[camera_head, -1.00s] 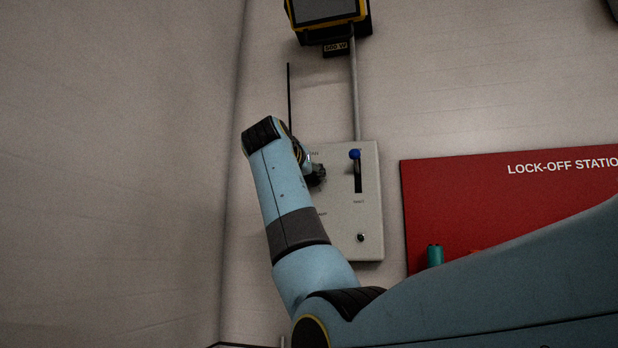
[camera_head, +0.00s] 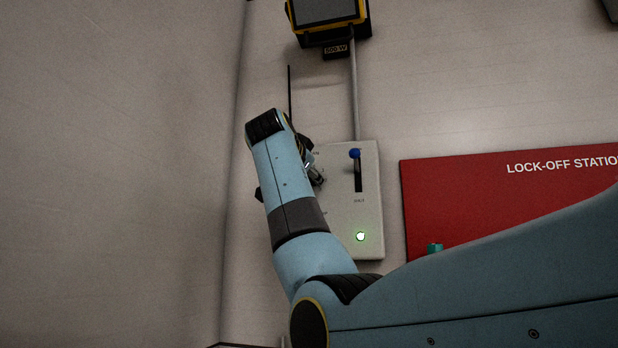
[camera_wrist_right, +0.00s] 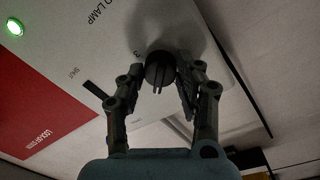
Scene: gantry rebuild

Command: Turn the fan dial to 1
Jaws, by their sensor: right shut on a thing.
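The fan dial (camera_wrist_right: 159,66) is a dark round knob on the pale control panel, seen in the right wrist view. A "3" mark shows just beside it; I cannot tell which number it points to. My right gripper (camera_wrist_right: 160,84) is shut on the dial, with one finger on each side. In the head view the right gripper (camera_head: 316,174) is at the left edge of the panel (camera_head: 371,205), and my own wrist hides the dial. My left gripper is not in view.
The panel carries a blue-topped lever (camera_head: 355,154) in a slot and a lit green lamp (camera_head: 361,236). A red lock-off board (camera_head: 450,200) hangs to the right. A yellow-framed floodlight (camera_head: 330,38) is above, with a grey pipe (camera_head: 354,95) below it.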

